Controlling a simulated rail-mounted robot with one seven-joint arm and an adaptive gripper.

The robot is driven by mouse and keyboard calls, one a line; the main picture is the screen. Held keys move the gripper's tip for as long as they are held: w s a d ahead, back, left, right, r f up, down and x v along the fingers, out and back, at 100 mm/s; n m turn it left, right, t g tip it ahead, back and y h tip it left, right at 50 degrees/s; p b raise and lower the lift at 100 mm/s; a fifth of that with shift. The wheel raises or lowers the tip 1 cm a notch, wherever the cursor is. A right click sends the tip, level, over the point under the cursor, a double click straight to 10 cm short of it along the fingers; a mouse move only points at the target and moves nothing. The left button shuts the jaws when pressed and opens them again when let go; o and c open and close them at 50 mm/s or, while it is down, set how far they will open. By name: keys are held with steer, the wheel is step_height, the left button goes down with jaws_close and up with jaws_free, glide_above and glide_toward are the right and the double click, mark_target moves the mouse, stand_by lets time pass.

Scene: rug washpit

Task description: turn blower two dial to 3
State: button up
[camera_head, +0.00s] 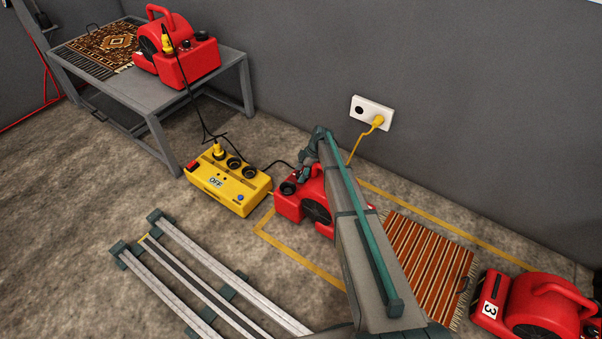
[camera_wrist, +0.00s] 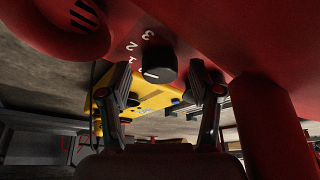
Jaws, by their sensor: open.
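In the wrist view a black dial (camera_wrist: 160,66) sits on a red blower housing (camera_wrist: 215,28). White numbers 1, 2 and 3 curve around the dial's upper left. A white mark on the dial's lower left edge lies outside the part marked 2 and 3; its exact setting is unclear. My gripper (camera_wrist: 163,82) is open, one finger on each side of the dial, with no clear contact. In the head view my gripper (camera_head: 304,173) is at the middle red blower (camera_head: 287,207), close to its dark knob; my arm hides much of that blower and any number label.
A yellow power box (camera_head: 228,190) reading OFF stands left of the middle blower. Blower 3 (camera_head: 540,303) is at lower right, beside a striped rug (camera_head: 425,262). Another red blower (camera_head: 190,63) stands on a grey table (camera_head: 135,90). A cable runs to the wall socket (camera_head: 371,112).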

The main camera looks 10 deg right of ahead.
mark_target(301, 173)
step_height(301, 173, up, 10)
stand_by(0.6)
